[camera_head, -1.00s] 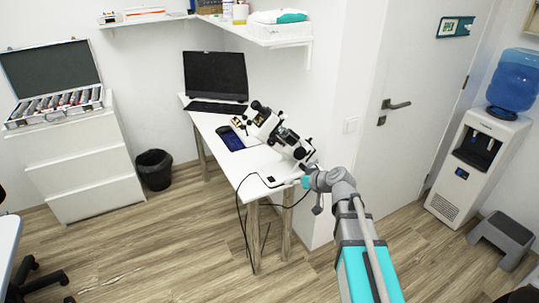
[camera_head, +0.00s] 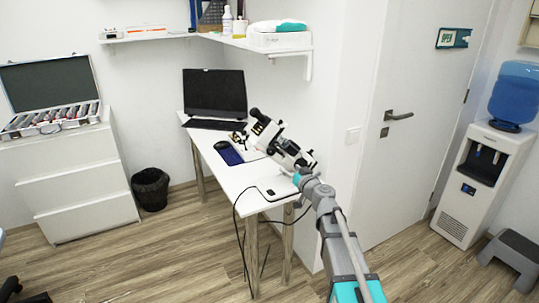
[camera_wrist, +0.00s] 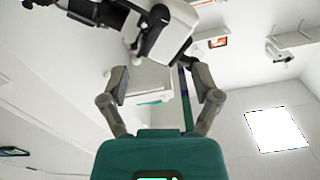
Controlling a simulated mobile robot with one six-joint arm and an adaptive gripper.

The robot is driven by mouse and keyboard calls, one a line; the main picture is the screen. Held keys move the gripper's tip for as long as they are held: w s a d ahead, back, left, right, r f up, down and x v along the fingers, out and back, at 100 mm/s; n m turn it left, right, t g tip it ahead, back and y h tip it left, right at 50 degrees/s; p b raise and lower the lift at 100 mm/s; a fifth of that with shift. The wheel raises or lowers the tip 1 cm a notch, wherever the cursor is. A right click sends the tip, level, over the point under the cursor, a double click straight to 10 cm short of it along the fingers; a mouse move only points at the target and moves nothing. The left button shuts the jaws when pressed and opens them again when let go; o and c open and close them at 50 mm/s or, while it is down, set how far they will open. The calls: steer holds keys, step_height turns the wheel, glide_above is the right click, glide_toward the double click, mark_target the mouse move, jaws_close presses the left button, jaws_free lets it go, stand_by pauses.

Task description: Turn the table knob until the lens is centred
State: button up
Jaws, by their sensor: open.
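A white and black eyepiece instrument (camera_head: 264,133) stands on the white table (camera_head: 236,178), tilted in the picture. Part of it also fills the top of the wrist view (camera_wrist: 172,32), as a white housing with black parts. My gripper (camera_wrist: 160,78) is open, its two grey fingers spread wide with nothing between them. The housing is just beyond the fingertips; I cannot tell whether they touch it. In the head view my arm reaches to the right end of the instrument and hides part of it. I cannot make out the table knob or the lens.
A laptop (camera_head: 215,95) and a dark blue device (camera_head: 229,153) share the table. A cable (camera_head: 236,222) hangs off its front edge. A shelf (camera_head: 258,43) is above. A bin (camera_head: 150,188) stands left, a water dispenser (camera_head: 478,172) right. Floor in front is free.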

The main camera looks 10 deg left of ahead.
mark_target(272, 152)
steer(key=x, duration=1.3)
steer(key=shift+w+a, duration=0.3)
jaws_close()
steer(key=shift+m, duration=1)
jaws_free()
